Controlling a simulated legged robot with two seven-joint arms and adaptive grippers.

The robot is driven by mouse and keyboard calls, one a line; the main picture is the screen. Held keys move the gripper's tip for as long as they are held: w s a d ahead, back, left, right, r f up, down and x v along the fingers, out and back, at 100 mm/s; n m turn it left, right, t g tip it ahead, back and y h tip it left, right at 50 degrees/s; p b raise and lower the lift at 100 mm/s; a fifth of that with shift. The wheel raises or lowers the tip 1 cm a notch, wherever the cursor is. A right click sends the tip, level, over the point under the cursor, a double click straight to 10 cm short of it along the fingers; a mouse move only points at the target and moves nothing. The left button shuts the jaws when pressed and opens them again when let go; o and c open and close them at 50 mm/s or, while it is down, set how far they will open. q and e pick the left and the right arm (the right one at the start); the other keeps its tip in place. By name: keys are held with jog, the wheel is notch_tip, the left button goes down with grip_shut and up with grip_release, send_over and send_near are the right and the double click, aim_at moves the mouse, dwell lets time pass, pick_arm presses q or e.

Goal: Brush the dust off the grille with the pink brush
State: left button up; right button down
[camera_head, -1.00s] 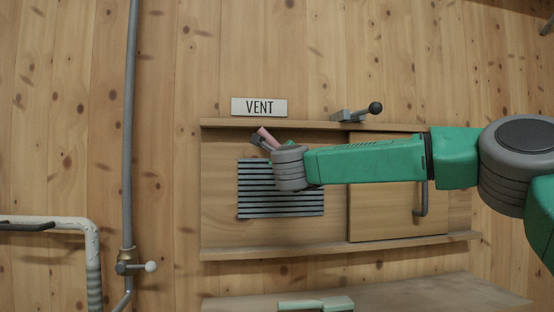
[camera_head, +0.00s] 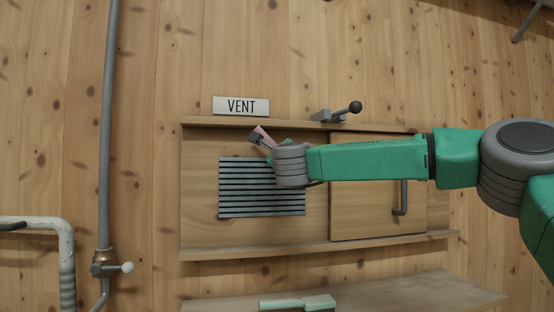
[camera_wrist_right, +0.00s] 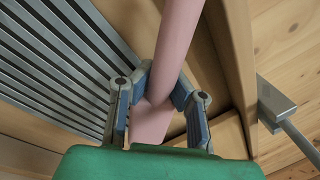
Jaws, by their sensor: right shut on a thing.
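The grille (camera_head: 235,207) is a panel of dark slots and pale grey slats on the wooden wall unit, under the VENT sign. My right gripper (camera_head: 262,139) is in front of its upper right part and is shut on the pink brush (camera_head: 262,133). In the right wrist view the pink brush (camera_wrist_right: 178,45) runs up between the fingers of the gripper (camera_wrist_right: 160,108), with the grille (camera_wrist_right: 55,65) on the left. The brush's bristles do not show, so I cannot tell whether it touches the grille. Dust is not clearly distinguishable. My left gripper is not in view.
A sliding wooden door (camera_head: 365,215) with a grey handle (camera_head: 402,198) is right of the grille. A lever (camera_head: 340,111) stands on the upper ledge. Grey pipes (camera_head: 108,130) run at the left.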

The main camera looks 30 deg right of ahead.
jog(key=v, duration=0.1)
jog(key=b+v, duration=0.1)
jog(key=v, duration=0.1)
jog(key=r+b+v, duration=0.1)
jog(key=v, duration=0.1)
jog(key=shift+s+d, duration=0.1)
jog(key=shift+d, duration=0.15)
jog(key=shift+f, duration=0.1)
jog(key=shift+r+b+v, duration=0.2)
jog(key=shift+b+v, duration=0.85)
jog(key=shift+v, duration=0.4)
jog(key=shift+s+d, duration=0.1)
jog(key=shift+d, duration=0.1)
